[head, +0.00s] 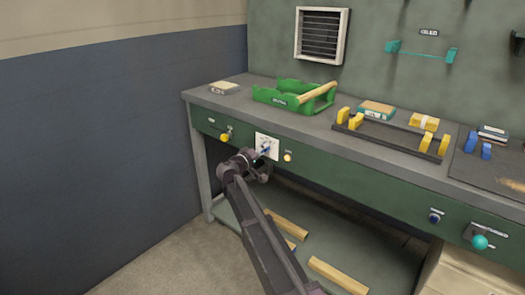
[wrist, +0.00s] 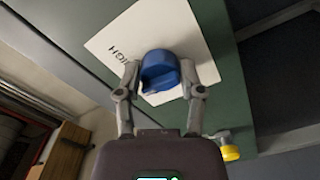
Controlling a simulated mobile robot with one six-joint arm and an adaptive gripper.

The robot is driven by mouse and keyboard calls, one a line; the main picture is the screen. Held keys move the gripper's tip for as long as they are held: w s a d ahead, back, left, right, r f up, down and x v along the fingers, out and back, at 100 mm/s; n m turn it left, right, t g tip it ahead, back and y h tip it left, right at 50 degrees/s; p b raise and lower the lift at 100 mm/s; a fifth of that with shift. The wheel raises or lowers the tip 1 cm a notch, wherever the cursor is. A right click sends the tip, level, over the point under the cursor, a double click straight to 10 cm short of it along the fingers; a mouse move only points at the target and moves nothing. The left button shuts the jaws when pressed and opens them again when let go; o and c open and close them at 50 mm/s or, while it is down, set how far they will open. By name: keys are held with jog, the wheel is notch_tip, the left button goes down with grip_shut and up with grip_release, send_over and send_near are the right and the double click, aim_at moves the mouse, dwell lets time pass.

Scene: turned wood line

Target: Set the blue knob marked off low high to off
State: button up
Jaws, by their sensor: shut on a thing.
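The blue knob (wrist: 160,70) sits on a white label plate on the bench's green front. In the wrist view my gripper (wrist: 159,76) has one finger on each side of the knob and is shut on it. The word HIGH shows on the plate (wrist: 118,45), left of the knob; I cannot see the other marks or tell the knob's setting. In the head view the plate (head: 262,139) shows on the front panel, with my gripper (head: 261,158) at it, partly covering the knob.
A green tray (head: 280,95) and a black rack (head: 390,133) stand on the bench top. Wooden pieces (head: 337,276) lie on the lower shelf. The floor at the left is clear.

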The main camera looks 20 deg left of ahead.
jog(key=n, duration=0.4)
jog(key=shift+w+r+n, duration=0.1)
jog(key=shift+r+n, duration=0.05)
jog(key=shift+n, duration=0.15)
jog(key=n, duration=0.5)
dwell(0.4)
jog(key=o, duration=1.2)
jog(key=shift+c, duration=0.2)
jog(key=v, duration=1.2)
jog(key=shift+d, duration=0.15)
